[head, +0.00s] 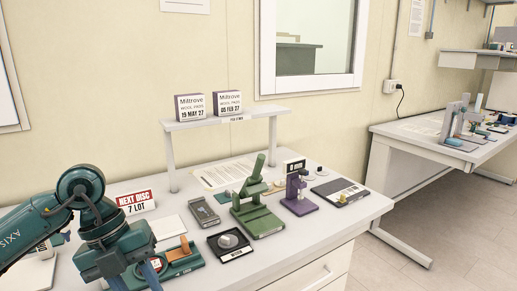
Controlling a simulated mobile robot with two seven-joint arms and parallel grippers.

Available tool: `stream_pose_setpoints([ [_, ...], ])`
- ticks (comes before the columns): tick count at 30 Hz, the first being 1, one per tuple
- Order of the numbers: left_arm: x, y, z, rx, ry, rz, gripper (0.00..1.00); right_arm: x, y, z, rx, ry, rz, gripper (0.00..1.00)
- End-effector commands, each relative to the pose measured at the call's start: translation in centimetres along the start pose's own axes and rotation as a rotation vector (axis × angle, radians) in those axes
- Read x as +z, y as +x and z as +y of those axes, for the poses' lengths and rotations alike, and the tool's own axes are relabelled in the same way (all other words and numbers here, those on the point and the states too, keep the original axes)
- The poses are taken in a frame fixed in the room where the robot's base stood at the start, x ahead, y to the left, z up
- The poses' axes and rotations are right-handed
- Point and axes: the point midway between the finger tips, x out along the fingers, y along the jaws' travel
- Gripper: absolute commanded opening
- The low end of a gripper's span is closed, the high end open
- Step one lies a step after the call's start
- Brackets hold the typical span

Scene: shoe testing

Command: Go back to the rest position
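My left gripper (135,281) hangs over the front left of the bench (351,210), on the arm that comes in from the left. Its two blue fingers point down and stand apart, with no object seen between them. Their tips run off the bottom edge of the head view. A green base with an orange upright part (185,246) is just right of the fingers and partly covered by them. I cannot tell whether they touch. My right gripper is not in view.
A green press-like stand (254,205), a purple stand (298,196), a black tray with a grey disc (229,242) and a grey handheld device (203,211) stand nearby. A raised shelf (226,120) holds two boxes. A "NEXT DISC" sign (136,202) stands behind my gripper. The floor at right is clear.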

Motion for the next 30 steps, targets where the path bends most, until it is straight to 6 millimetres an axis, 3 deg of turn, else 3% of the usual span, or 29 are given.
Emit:
stream_pose_setpoints([
  [1, -1.3, 1.6, -1.6, -0.078, 0.048, 0.075, 0.34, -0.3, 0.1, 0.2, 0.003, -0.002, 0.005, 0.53],
  [4, -4.4, 4.0, -5.3, -0.295, 0.139, 0.231, 0.34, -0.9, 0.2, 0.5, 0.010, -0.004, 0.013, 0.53],
  [9, -9.8, 4.9, -12.0, -0.817, 0.166, 0.485, 0.34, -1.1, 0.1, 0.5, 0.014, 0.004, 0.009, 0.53],
  [12, -10.6, 3.5, -14.8, -1.162, 0.053, 0.570, 0.34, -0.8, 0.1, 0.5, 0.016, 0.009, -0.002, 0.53],
  [15, -9.1, 2.4, -15.7, -1.470, -0.167, 0.585, 0.34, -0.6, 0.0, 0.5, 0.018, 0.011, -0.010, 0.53],
  [17, -7.2, 2.4, -15.3, -1.619, -0.346, 0.560, 0.34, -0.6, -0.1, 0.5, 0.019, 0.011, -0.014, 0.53],
  [20, -3.6, 4.3, -12.9, -1.787, -0.706, 0.470, 0.34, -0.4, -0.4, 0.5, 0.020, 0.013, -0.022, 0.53],
  [23, -0.8, 8.8, -8.7, -1.825, -1.118, 0.337, 0.34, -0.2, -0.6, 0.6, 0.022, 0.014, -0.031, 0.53],
  [24, -0.2, 11.2, -6.7, -1.802, -1.282, 0.280, 0.34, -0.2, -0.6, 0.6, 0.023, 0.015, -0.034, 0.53],
  [26, -0.1, 14.6, -3.8, -1.737, -1.495, 0.205, 0.34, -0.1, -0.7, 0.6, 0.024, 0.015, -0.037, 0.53],
  [30, -2.1, 21.4, 1.6, -1.530, -1.857, 0.087, 0.34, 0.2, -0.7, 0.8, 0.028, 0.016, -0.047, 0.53],
])
